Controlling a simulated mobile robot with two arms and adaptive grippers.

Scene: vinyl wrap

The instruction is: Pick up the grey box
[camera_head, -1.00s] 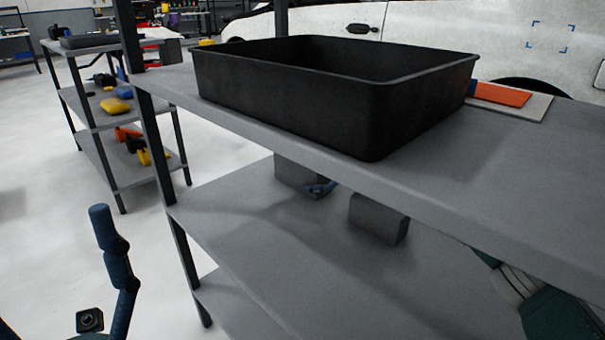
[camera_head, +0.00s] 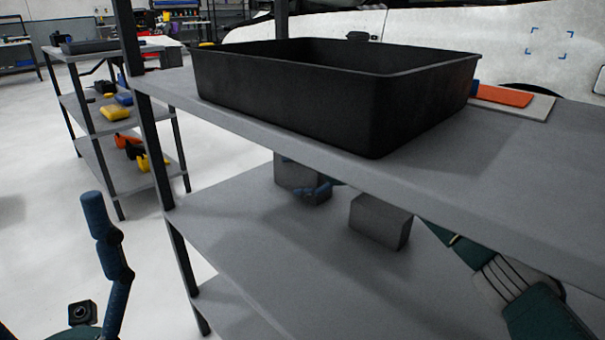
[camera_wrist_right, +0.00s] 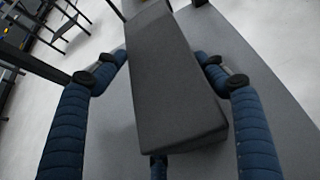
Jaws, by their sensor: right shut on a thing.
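A grey box (camera_head: 293,177) is on the middle shelf, below the upper shelf's edge, which hides its top. My right gripper (camera_head: 316,190) has blue fingers around this box; the upper shelf hides much of the hand. In the right wrist view the grey box (camera_wrist_right: 170,85) lies between the blue fingers (camera_wrist_right: 163,85), which are shut on it. A second grey box (camera_head: 380,222) stands apart, to the right on the same shelf. A blue finger of my left gripper (camera_head: 105,250) shows at lower left, away from the shelves, with nothing seen in it.
A large black bin (camera_head: 290,100) stands on the upper shelf (camera_head: 470,180), close above my right arm. A dark shelf post (camera_head: 150,130) is left of the boxes. The middle shelf (camera_head: 290,260) is bare in front. Another rack (camera_head: 85,47) stands at far left.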

